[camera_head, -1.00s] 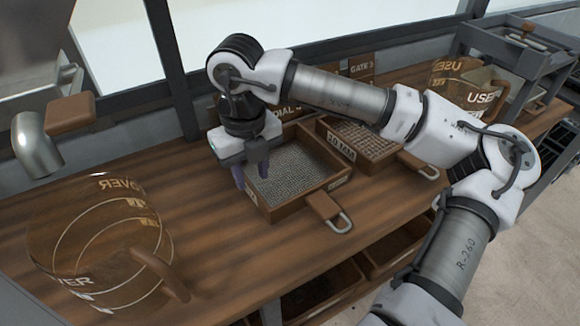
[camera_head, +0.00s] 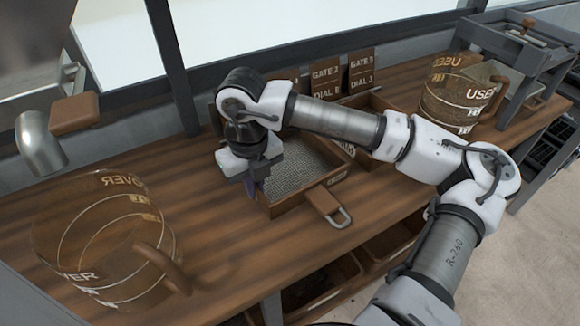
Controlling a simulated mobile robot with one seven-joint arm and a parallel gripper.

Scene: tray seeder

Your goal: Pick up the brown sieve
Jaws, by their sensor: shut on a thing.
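The brown sieve (camera_head: 297,204), a square wooden frame with fine grey mesh and a short handle (camera_head: 325,204) ending in a metal loop, is mid-bench in the head view. My gripper (camera_head: 256,186) points down at the sieve's left wall and is shut on that wall. The fingertips are dark and partly hidden by the wrist. My forearm covers the sieve's back side. I cannot tell whether the sieve touches the bench or is slightly raised.
A second brown sieve (camera_head: 376,104) is behind, mostly hidden by my arm. A clear brown jug (camera_head: 105,240) stands front left, another (camera_head: 455,100) back right. Gate and dial signs (camera_head: 326,77) stand at the back. The wooden bench (camera_head: 395,215) is clear at right front.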

